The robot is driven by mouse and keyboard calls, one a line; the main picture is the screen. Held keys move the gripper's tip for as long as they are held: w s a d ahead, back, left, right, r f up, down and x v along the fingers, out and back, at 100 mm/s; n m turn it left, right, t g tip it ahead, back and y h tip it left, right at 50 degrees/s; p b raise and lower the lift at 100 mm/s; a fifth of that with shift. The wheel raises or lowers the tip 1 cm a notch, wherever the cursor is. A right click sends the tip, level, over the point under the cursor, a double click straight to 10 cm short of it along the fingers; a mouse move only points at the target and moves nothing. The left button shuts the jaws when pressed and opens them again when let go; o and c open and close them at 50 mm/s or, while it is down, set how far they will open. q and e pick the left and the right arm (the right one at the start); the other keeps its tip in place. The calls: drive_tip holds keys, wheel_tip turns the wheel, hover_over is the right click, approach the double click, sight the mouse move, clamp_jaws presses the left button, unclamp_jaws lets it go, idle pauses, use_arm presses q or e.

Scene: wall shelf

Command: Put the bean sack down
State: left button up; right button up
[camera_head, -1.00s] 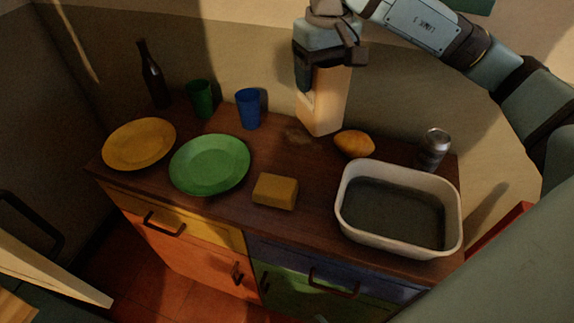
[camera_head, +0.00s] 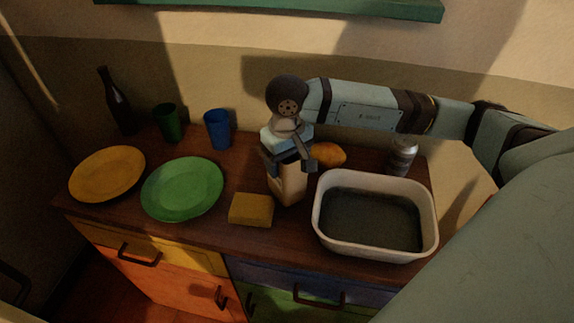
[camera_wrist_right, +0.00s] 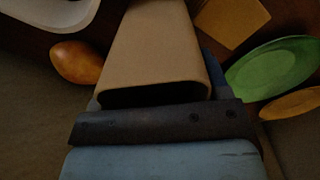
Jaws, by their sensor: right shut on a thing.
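The bean sack (camera_head: 289,186) is a tan, upright block-like packet held in my right gripper (camera_head: 287,163). The gripper is shut on its upper part and points down over the dresser top. The sack's lower end is close to the wood, between the yellow block and the white basin; I cannot tell whether it touches. In the right wrist view the sack (camera_wrist_right: 152,45) fills the middle, extending away from the gripper. My left gripper is not in view.
The dresser top (camera_head: 250,240) also holds a yellow block (camera_head: 251,209), a white basin (camera_head: 428,240), an orange-yellow fruit (camera_head: 330,155), a can (camera_head: 402,155), a green plate (camera_head: 183,188), a yellow plate (camera_head: 107,173), a blue cup (camera_head: 217,129), a green cup (camera_head: 167,123) and a dark bottle (camera_head: 115,105).

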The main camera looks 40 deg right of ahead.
drive_tip(key=shift+f, duration=0.9)
drive_tip(key=shift+f, duration=0.1)
drive_tip(key=shift+f+b, duration=0.2)
drive_tip(key=shift+b, duration=0.15)
drive_tip(key=o, duration=1.2)
drive_tip(key=shift+r, duration=0.1)
